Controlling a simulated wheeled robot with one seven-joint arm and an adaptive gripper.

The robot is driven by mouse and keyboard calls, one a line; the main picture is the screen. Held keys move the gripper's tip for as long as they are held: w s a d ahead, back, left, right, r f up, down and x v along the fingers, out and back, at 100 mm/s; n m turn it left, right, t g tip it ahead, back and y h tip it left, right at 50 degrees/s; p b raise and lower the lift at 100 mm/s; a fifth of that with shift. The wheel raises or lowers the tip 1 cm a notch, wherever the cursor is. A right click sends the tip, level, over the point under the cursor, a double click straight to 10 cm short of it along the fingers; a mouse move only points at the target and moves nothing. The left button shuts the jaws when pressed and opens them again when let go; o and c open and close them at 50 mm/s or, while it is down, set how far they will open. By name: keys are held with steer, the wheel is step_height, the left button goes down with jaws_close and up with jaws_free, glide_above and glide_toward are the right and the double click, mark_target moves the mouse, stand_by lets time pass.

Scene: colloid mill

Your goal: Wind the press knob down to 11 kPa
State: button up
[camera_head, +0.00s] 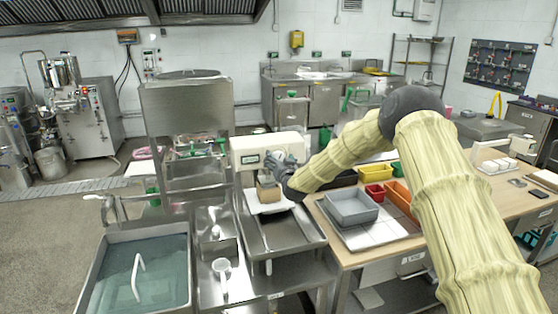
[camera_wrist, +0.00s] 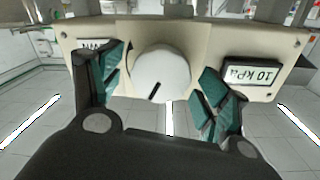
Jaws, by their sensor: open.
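The press (camera_head: 262,146) is a cream-white box on the steel bench in the head view; my gripper (camera_head: 284,166) is at its front. In the wrist view the cream panel carries a round white knob (camera_wrist: 160,70) with a black pointer line towards the lower left. My gripper (camera_wrist: 158,84) is open, with one green-padded finger on each side of the knob and visible gaps between. The display (camera_wrist: 252,73) right of the knob reads 10 kPa. A small label (camera_wrist: 95,45) on the left is partly hidden by a finger.
Below the press are a brown block (camera_head: 268,191) and a steel tray (camera_head: 270,234). A water-filled sink (camera_head: 135,280) is at the left. On the wooden table to the right are a grey bin (camera_head: 350,207) and red and orange bins (camera_head: 398,195).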

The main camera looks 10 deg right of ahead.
steer(key=shift+c, duration=0.2)
steer(key=c, duration=1)
steer(key=shift+f, duration=0.1)
steer(key=shift+o, duration=0.2)
steer(key=shift+b, duration=0.45)
steer(key=m+b, duration=0.2)
steer(key=b, duration=0.1)
